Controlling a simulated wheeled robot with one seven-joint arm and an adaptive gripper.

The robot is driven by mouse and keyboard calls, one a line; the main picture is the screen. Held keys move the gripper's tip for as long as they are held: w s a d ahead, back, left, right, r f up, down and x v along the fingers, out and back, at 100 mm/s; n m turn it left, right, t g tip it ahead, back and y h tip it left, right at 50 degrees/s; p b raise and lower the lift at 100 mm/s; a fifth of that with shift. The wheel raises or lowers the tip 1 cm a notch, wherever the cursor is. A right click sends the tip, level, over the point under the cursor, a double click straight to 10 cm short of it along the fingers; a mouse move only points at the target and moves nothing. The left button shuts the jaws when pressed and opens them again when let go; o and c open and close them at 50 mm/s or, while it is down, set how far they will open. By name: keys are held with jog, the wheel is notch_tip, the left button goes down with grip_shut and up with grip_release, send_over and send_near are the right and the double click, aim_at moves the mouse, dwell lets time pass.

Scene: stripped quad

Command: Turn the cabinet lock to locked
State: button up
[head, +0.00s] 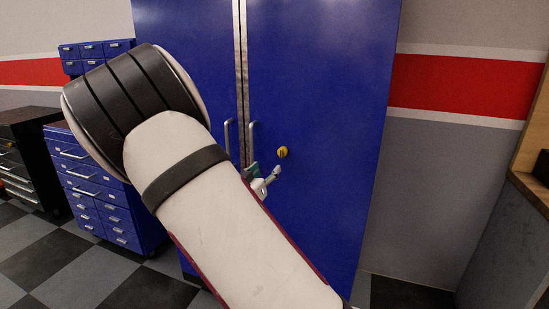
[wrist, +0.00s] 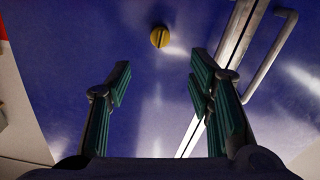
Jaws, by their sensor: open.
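The blue cabinet (head: 320,110) stands upright in front of me with both doors shut. Its lock is a small round yellow knob (head: 282,152) on the right door, right of the handles. In the wrist view the yellow knob (wrist: 159,37) shows a dark slot across its face, running close to upright in that picture. My gripper (wrist: 157,80) is open and empty, with green-padded fingers apart. The knob appears beyond the fingertips, between their lines, and nothing touches it. In the head view my gripper (head: 266,178) is partly hidden behind my arm, just below and left of the knob.
Two upright door handles (head: 251,137) flank the metal seam between the doors; one handle (wrist: 270,55) shows at right in the wrist view. Blue drawer units (head: 100,190) stand at left. A wooden-edged counter (head: 530,190) is at far right. Checkered floor lies below.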

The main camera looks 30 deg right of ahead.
aim_at(281, 154)
jog(key=x, duration=1.3)
jog(key=shift+w+d, duration=0.1)
jog(key=shift+d, duration=0.05)
jog(key=shift+b, duration=0.3)
grip_shut()
